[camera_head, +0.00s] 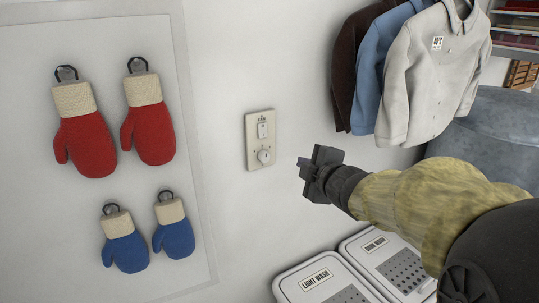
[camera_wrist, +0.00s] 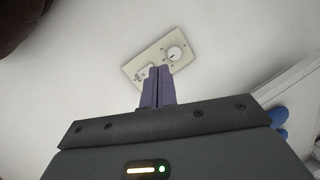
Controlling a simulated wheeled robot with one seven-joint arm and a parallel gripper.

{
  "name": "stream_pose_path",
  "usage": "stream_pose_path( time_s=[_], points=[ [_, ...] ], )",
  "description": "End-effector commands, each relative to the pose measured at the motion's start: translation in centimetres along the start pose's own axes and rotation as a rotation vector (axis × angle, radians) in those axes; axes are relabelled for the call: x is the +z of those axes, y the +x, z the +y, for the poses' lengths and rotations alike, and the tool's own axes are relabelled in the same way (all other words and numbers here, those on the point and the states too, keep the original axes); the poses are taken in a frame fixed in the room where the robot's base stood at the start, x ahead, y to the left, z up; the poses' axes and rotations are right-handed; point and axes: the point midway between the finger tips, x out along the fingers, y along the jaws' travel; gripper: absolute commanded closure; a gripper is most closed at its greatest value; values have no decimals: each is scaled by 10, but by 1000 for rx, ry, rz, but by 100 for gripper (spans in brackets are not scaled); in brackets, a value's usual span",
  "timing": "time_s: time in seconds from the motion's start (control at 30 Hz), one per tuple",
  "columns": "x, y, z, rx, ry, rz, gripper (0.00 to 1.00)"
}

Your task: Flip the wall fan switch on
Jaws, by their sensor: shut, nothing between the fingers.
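The wall switch plate (camera_head: 251,155) is cream, mounted on the white wall, with a small switch (camera_head: 262,130) near its top and a round knob (camera_head: 264,156) below. In the wrist view the plate (camera_wrist: 151,56) appears tilted, with the knob (camera_wrist: 174,53) at the right and the switch (camera_wrist: 143,74) at the left, partly near the fingertips. My gripper (camera_head: 304,175) is to the right of the plate in the head view. Its fingers (camera_wrist: 158,69) are shut and empty, pointing toward the plate. I cannot tell whether they touch it. The switch's position is too small to read.
Red mittens (camera_head: 86,145) and blue mittens (camera_head: 125,243) hang on a panel at left. Shirts (camera_head: 428,85) hang at upper right. Hampers, one labelled light wash (camera_head: 316,281), stand below my arm. The wall around the plate is clear.

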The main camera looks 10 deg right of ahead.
Motion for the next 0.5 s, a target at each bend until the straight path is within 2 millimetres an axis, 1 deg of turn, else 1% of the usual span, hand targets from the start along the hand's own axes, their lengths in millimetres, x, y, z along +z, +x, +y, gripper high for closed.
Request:
stream_pose_path(
  time_s=[0.03,0.1,0.2,0.3,0.5],
  points=[
    [-3,-2,4,39,-104,57,100],
    [-11,-6,13,72,-223,124,100],
    [-19,-12,19,96,-325,180,100],
    [-22,-14,22,103,-357,198,100],
    [-22,-14,22,102,-355,198,100]
  ],
)
